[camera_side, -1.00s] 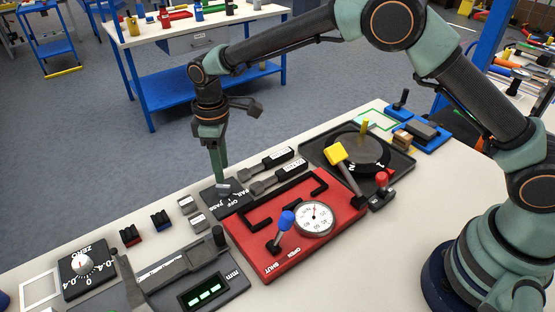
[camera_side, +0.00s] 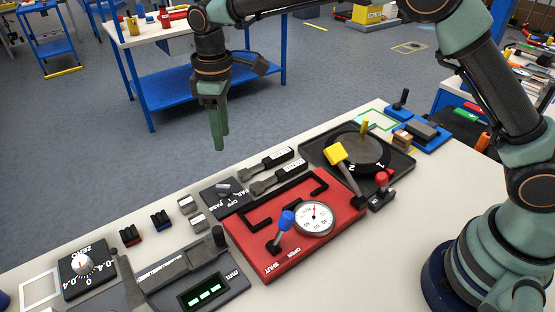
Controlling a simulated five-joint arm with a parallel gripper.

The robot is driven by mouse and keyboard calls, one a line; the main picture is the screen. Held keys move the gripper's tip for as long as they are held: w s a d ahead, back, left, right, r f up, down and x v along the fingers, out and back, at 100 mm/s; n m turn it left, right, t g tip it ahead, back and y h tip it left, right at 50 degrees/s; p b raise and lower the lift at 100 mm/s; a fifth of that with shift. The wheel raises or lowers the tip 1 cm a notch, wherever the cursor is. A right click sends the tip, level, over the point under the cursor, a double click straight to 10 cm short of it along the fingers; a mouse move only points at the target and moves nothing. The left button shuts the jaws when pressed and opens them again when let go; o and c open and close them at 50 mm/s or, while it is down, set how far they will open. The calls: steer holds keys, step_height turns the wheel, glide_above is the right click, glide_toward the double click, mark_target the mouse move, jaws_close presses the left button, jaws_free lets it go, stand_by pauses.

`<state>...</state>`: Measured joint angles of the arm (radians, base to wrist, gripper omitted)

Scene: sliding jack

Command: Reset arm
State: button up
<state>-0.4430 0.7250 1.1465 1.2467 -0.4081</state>
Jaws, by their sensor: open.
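My gripper (camera_side: 219,145) hangs pointing down, well above the far edge of the white table, left of the middle of the view. Its fingers show a narrow gap at the tips, and nothing is between them. Below it lies a dark panel (camera_side: 218,194) with PASS, FAIL and OFF labels and a small grey switch. My gripper is clear of it and touches nothing.
A red board (camera_side: 286,253) with a black slot, a blue-knobbed lever (camera_side: 286,219) and a dial (camera_side: 314,217) lies in the middle. A dark turntable (camera_side: 352,152) with a yellow-headed lever is behind right. A large caliper (camera_side: 170,275) lies front left.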

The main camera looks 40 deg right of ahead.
steer(key=s+d+r+m+t, duration=0.2)
steer(key=s+d+r+m, duration=0.3)
steer(key=d+r, duration=0.6)
steer(key=s+d+f+m+t, duration=0.2)
steer(key=s+d+m+t, duration=0.1)
steer(key=s+d, duration=0.8)
steer(key=shift+s+d+m, duration=0.35)
steer(key=shift+s+m, duration=0.55)
steer(key=shift+s, duration=0.75)
